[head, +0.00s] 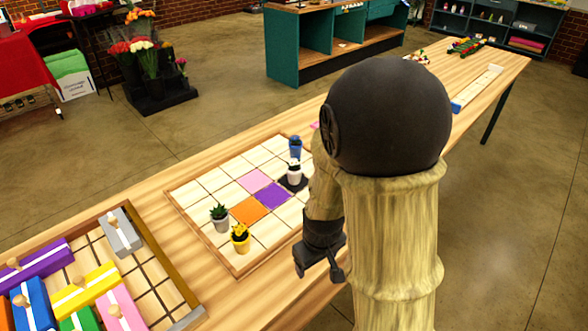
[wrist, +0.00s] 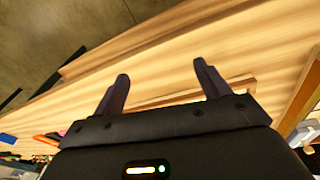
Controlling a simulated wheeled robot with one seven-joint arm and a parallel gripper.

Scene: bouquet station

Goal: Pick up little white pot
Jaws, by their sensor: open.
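The little white pot (head: 294,173) stands upright on a dark tile of the grid board, with something dark at its top. A blue pot (head: 295,150) is just behind it. My gripper (head: 318,275) is near the table's front edge, in front of the board and apart from the white pot. In the wrist view my gripper (wrist: 162,75) has its two fingers spread with nothing between them. The white pot does not show clearly there.
The grid board (head: 176,202) also holds a grey pot with a green plant (head: 220,224) and a yellow pot (head: 240,244). A wooden tray (head: 157,257) of coloured blocks is at left. Bare wooden table lies under my gripper in the wrist view.

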